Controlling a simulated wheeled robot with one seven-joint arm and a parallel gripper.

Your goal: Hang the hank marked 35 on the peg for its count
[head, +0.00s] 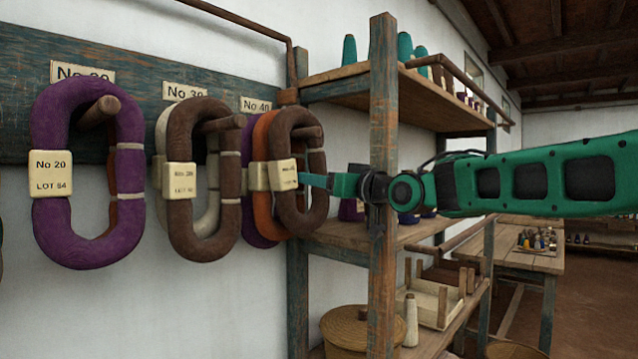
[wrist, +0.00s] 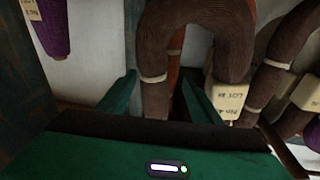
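No tag reading 35 is legible in these frames. A brown hank (head: 318,212) hangs in front on the peg below the "No 40" plate (head: 255,104), with an orange hank (head: 262,185) and a purple hank behind it. Its tag (head: 283,175) is too small to read. My gripper (head: 316,181) is at this front hank's right side. In the wrist view, my fingers (wrist: 159,77) are apart, one on each side of a brown hank strand (wrist: 154,96); a gap shows at the right finger. Another tag (wrist: 226,102) appears upside down, not clearly legible.
A purple hank (head: 128,190) tagged No 20 hangs at left. A brown hank (head: 182,225) hangs under the "No 30" plate (head: 184,91), with a cream one behind. A shelf post (head: 383,250) stands close to my gripper; a basket (head: 345,330) sits low.

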